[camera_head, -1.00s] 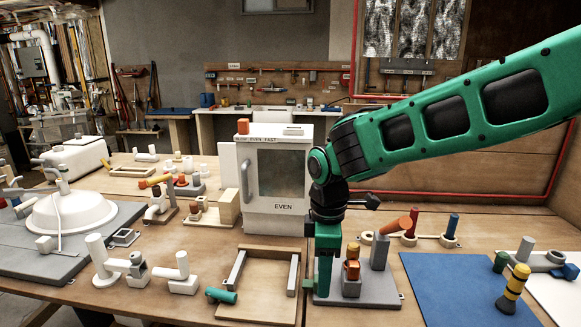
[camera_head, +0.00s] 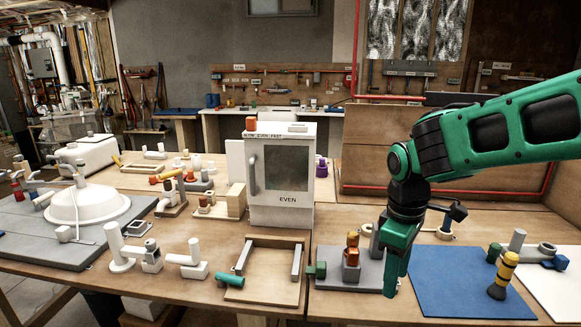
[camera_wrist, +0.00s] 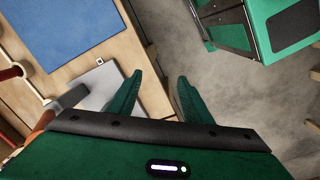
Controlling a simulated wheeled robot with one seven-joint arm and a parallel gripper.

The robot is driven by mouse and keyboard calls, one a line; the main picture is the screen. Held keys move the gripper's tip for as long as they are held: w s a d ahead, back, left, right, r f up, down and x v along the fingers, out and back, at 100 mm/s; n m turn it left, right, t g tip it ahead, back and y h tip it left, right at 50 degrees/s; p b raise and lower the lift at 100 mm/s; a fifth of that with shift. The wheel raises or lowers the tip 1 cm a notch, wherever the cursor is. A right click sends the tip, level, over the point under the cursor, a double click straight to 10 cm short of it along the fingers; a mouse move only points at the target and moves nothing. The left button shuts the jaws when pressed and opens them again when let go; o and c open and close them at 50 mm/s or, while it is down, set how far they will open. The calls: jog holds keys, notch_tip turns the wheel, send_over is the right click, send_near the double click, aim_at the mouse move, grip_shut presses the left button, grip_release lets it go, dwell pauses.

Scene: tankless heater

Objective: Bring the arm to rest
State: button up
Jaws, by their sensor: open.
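My green arm reaches in from the right in the head view. My gripper (camera_head: 398,268) points down at the front edge of the table, between the grey plate and the blue mat. In the wrist view my gripper (camera_wrist: 160,95) shows two green fingers spread apart, with nothing between them. The floor and the table's front edge lie beyond the fingertips. The grey plate (camera_head: 335,277) with an orange and yellow fitting (camera_head: 351,257) stands just left of my gripper, partly hidden behind it.
The blue mat (camera_head: 455,290) lies right of my gripper, with a yellow-and-black tool (camera_head: 503,275) on it. A white heater box (camera_head: 283,215) stands at mid-table. A wooden frame (camera_head: 262,293) lies at the front. Open floor (camera_wrist: 225,110) shows beyond the table edge.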

jog(key=s+d+f+m, duration=0.1)
jog(key=s+d+m, duration=1.5)
jog(key=s+d, duration=0.3)
jog(key=shift+s+y, duration=0.4)
jog(key=shift+s, duration=0.25)
jog(key=shift+f, duration=0.1)
jog(key=shift+w+f, duration=0.3)
jog(key=shift+w, duration=0.35)
